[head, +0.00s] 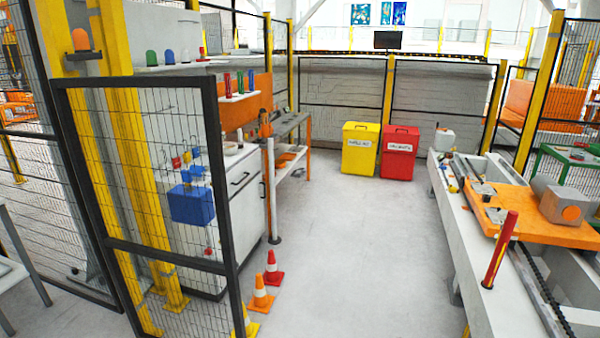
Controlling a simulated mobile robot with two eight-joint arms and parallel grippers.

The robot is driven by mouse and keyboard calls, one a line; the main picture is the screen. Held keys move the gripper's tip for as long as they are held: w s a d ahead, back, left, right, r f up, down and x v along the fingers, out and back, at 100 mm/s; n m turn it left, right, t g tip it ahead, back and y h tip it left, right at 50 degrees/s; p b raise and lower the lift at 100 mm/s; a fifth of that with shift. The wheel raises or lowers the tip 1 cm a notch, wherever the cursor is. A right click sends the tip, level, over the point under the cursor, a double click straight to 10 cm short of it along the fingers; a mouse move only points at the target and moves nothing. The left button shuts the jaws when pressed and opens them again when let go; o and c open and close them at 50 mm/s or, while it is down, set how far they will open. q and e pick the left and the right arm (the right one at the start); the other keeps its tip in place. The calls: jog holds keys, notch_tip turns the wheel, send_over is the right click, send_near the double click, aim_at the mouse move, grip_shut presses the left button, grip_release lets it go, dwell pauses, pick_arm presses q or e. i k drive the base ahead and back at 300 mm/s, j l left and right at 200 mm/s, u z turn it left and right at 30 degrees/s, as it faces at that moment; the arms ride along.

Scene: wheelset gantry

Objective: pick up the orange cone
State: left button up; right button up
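An orange cone (260,296) with a white band stands upright on the grey floor, just right of the black-framed mesh gate. A red cone (273,268) with a white band stands behind it. A yellow cone (247,322) stands nearer me, partly hidden by the gate post. The three cones form a short row. Neither of my grippers shows in the head view.
The mesh gate (172,259) stands close on the left. A white cabinet (240,215) is behind it. A long machine bed (470,245) bounds the right. Yellow (359,150) and red (400,152) bins stand at the back. The middle floor is clear.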

aim_at(261, 302)
jog(key=i, duration=1.7)
jog(key=i+u, duration=0.1)
jog(key=i, duration=0.45)
jog(key=i+l+u, duration=0.1)
jog(key=i, duration=0.5)
jog(key=i+l+u, duration=0.1)
jog(key=i, duration=0.45)
